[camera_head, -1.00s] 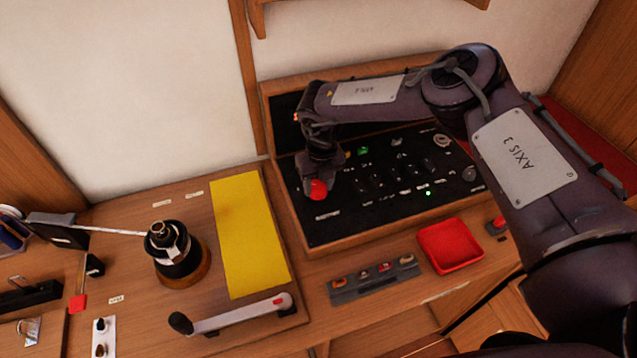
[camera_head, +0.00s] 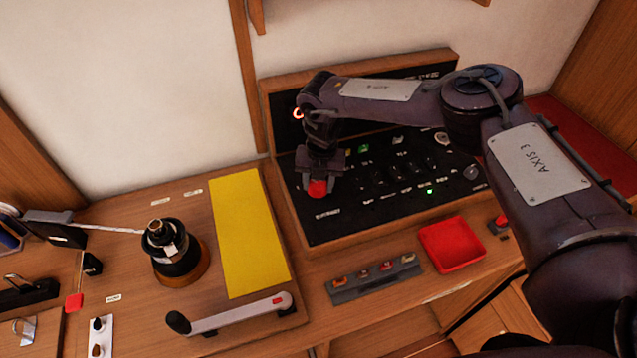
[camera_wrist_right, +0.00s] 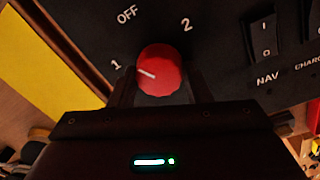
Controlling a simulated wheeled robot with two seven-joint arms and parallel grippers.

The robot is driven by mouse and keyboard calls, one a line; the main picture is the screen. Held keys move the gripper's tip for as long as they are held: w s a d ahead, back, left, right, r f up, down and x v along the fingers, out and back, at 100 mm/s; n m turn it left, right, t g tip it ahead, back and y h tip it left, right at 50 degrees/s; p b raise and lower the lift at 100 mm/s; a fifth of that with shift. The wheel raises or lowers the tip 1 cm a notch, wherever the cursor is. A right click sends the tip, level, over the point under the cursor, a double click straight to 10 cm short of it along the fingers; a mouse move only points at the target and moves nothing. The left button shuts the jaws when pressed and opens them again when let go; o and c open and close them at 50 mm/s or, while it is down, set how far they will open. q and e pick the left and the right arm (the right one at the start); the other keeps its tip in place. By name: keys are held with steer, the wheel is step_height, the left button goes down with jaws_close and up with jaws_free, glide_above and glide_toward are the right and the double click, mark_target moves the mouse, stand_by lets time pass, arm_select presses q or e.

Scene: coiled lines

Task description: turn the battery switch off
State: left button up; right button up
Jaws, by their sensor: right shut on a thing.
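The battery switch is a round red knob (camera_head: 317,188) at the left end of the black switch panel (camera_head: 340,228). In the right wrist view the knob (camera_wrist_right: 160,70) has a white pointer line aimed left, toward the label 1. The labels OFF and 2 are printed above it on the panel. My right gripper (camera_head: 318,180) is at the knob, with one finger on each side, shut on it. The gripper (camera_wrist_right: 160,88) partly hides the knob's lower side. My left gripper is not in view.
A yellow sheet (camera_head: 246,235) and a black winch (camera_head: 173,255) are left of the panel. A winch handle (camera_head: 235,314) lies in front of them. A red tray (camera_head: 452,244) and a grey strip with several small knobs (camera_head: 374,280) sit in front of the panel.

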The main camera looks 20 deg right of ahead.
steer(key=m, duration=0.3)
steer(key=shift+m, duration=0.3)
steer(key=shift+a+m, duration=0.1)
steer(key=shift+m, duration=1)
steer(key=o, duration=1)
steer(key=shift+r, duration=0.1)
